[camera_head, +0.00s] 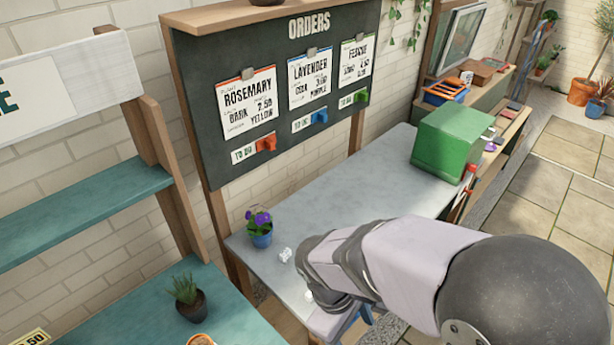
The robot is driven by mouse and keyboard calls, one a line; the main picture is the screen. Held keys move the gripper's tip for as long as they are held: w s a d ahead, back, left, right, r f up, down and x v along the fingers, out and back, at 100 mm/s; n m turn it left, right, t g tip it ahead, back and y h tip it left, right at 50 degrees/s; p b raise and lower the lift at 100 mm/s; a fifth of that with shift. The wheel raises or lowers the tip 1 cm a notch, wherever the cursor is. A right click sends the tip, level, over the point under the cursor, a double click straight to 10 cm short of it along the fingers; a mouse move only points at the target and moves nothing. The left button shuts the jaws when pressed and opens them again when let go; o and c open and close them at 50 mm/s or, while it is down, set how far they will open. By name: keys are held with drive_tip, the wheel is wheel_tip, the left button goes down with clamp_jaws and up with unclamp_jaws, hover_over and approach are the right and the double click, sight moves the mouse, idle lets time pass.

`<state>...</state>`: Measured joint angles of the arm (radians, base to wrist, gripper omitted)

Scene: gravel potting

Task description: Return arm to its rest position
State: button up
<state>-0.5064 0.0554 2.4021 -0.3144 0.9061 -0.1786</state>
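My arm (415,258) reaches in from the lower right, with its grey bent joint low over the front of the grey worktop (375,185). My gripper is not visible; the arm's own links cover the area beyond the bend. A small blue piece (366,314) shows just below the arm, and I cannot tell what it is.
A purple-flowered plant in a blue pot (261,238) and a small white item (285,255) stand left of my arm. A green box (453,142) sits at the worktop's far end. The orders board (290,130) rises behind. A dark potted plant (188,302) stands on the teal shelf.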

drive_tip(key=d+r+m+y+p, duration=0.2)
drive_tip(key=d+m, duration=0.3)
drive_tip(key=m, duration=0.5)
drive_tip(key=shift+s+d+r+t+y+p, duration=0.2)
drive_tip(key=shift+r+t+y+p, duration=0.1)
drive_tip(key=shift+r+y, duration=0.45)
